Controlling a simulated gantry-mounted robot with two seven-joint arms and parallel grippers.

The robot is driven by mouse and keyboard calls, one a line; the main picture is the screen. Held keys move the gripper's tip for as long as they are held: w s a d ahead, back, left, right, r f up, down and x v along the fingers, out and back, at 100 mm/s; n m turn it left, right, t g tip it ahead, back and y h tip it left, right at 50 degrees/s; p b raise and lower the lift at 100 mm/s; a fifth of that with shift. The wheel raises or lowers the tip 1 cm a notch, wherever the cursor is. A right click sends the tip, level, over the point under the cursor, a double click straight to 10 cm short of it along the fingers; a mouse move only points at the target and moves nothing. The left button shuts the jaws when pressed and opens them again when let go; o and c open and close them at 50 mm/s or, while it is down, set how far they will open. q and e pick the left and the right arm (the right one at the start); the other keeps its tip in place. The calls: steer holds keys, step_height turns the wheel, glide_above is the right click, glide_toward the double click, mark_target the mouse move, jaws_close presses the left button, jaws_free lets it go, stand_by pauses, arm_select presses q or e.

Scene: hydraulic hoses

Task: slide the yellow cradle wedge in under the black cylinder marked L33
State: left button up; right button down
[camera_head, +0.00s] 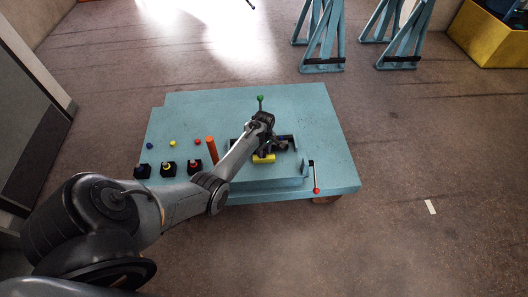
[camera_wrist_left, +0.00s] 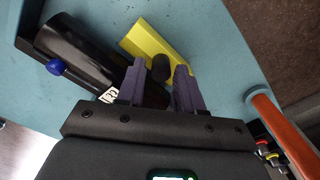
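The yellow cradle wedge (camera_wrist_left: 155,42) lies on the teal bench beside the black cylinder and apart from its far end; it also shows in the head view (camera_head: 263,159). A black knob (camera_wrist_left: 161,68) stands up from the wedge. The black cylinder (camera_wrist_left: 82,50) has a blue knob on its side and a white label, partly hidden by a finger and not fully readable. My left gripper (camera_wrist_left: 159,72) is open, its two fingers on either side of the black knob. Whether a finger touches the knob is unclear. My right gripper is in neither view.
An orange upright post (camera_head: 212,149) stands left of the gripper. Several black sockets with coloured plugs (camera_head: 168,169) line the bench's left side. A red-tipped lever (camera_head: 316,178) is at the right front, and a green-topped lever (camera_head: 260,103) at the back. The bench's right side is clear.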

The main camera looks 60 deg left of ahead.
mark_target(264, 152)
arm_select(q)
steer(key=shift+o, duration=0.9)
steer(key=shift+w+a+r, duration=0.1)
steer(key=shift+a, duration=0.05)
steer(key=shift+r, duration=0.1)
step_height(264, 152, up, 11)
steer(key=p, duration=0.4)
steer(key=shift+f+p, duration=0.2)
steer(key=shift+p, duration=0.2)
